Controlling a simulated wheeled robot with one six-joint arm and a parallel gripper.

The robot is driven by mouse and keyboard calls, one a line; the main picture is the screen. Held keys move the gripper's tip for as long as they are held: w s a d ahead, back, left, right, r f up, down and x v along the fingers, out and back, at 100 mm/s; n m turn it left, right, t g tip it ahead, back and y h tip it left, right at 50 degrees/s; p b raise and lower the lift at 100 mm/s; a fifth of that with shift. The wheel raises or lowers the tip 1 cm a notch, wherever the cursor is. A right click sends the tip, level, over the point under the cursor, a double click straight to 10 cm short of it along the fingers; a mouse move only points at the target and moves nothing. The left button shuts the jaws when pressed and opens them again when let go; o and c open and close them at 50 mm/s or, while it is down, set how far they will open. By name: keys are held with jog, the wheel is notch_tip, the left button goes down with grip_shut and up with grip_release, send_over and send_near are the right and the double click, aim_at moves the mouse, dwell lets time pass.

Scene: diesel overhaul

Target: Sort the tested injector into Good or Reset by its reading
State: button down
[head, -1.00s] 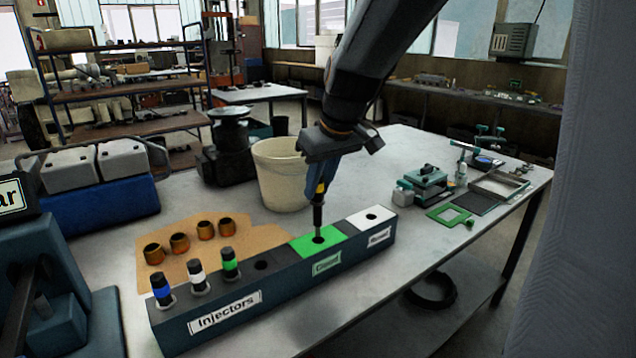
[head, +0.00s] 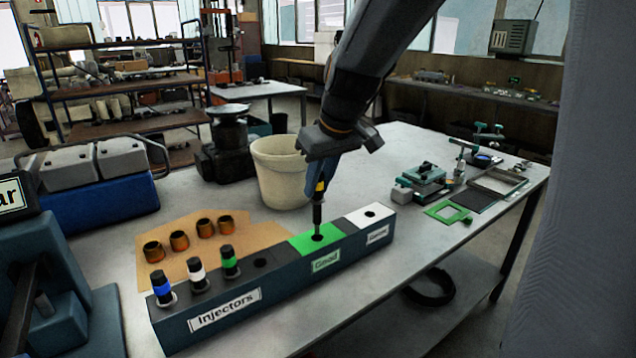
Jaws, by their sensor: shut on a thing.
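My gripper (head: 318,172) is shut on a dark injector with a yellow band (head: 317,212), held upright. Its lower tip is at the hole in the green Good section (head: 300,243) of the long dark rack (head: 290,290). I cannot tell how far the tip is in the hole. The white Reset section (head: 355,217) has an empty hole, to the right of Good. In the Injectors section stand three injectors: blue-banded (head: 161,287), white-banded (head: 196,272) and green-banded (head: 229,260). The fourth hole (head: 262,263) there is empty.
A cream bucket (head: 280,172) stands behind the rack. A sign ending in "ar" (head: 10,196) is cut off at the left edge. Teal tools and a green frame (head: 447,212) lie at the right.

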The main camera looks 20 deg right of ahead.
aim_at(320, 213)
jog(key=shift+f, duration=0.1)
jog(key=shift+f+b, duration=1.05)
jog(key=shift+f, duration=0.75)
jog(key=shift+f+b, duration=1.05)
jog(key=shift+f, duration=0.6)
dwell(0.4)
jog(key=shift+f+b, duration=0.9)
jog(key=shift+f, duration=0.4)
